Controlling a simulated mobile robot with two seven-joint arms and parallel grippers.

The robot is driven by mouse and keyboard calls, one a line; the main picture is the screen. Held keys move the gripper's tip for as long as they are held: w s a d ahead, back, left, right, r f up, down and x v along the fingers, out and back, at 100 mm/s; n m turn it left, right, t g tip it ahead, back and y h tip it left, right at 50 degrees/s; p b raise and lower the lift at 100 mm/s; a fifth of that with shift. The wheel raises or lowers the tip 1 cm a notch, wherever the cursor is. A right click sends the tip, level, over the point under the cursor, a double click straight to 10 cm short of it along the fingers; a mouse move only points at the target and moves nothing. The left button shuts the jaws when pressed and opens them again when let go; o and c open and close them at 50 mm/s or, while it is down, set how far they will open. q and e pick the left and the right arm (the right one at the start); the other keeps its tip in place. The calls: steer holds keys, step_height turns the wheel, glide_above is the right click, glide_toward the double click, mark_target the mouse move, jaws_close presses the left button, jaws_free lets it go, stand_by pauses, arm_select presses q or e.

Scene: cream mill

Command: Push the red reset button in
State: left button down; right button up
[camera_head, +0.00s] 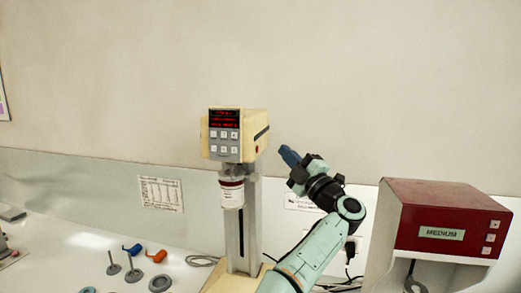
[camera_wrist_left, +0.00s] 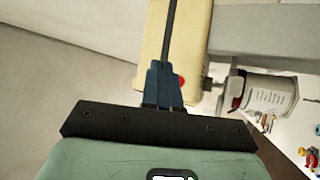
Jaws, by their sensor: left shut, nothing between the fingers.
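The cream mill head (camera_head: 240,120) stands on a grey column, with a red-lit display and several grey keys on its front. The red reset button (camera_head: 257,149) is on its right side face, low and near the front. My left gripper (camera_head: 288,155) is shut and empty, its blue fingers pointing left towards that side face, with a visible gap. In the left wrist view the fingers (camera_wrist_left: 161,72) overlap the mill head (camera_wrist_left: 196,35), and the red button (camera_wrist_left: 182,81) shows just right of them, its left part hidden. My right gripper is out of view.
A labelled white container (camera_head: 231,192) is under the mill head. A red and white machine (camera_head: 440,215) marked MEDIUM stands at the right. Small stands and blue and orange items (camera_head: 156,256) lie on the bench at left. Open space surrounds my fingers.

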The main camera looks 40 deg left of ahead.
arm_select(q)
steer(key=shift+w+d, duration=0.2)
steer(key=shift+d, duration=0.25)
steer(key=shift+w+d, duration=0.2)
steer(key=shift+d, duration=0.25)
